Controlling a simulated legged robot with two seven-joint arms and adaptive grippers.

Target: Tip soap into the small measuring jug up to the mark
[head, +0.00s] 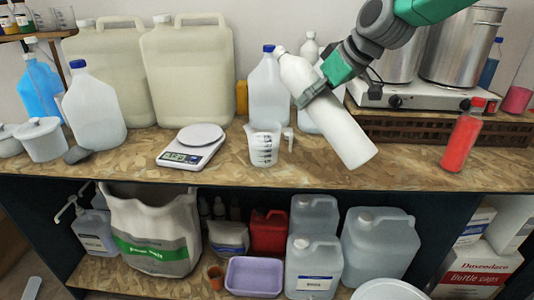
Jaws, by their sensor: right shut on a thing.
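A white plastic bottle (338,127) is held in my right gripper (316,88), which is shut around its upper part. The bottle leans, with its neck at the upper left and its base at the lower right. Whether its neck is capped, I cannot tell. The small measuring jug (262,146) is clear with dark markings and a handle on its right. It stands upright on the worktop, left of the bottle's lower part and below its neck. No liquid is clearly visible in it. My left gripper is out of view.
A scale (192,150) stands left of the jug on the wooden worktop (230,178). A blue-capped jug (266,92) is behind the measuring jug. A red bottle (462,138) and a hotplate (418,97) with steel pots are at right. The front middle worktop is clear.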

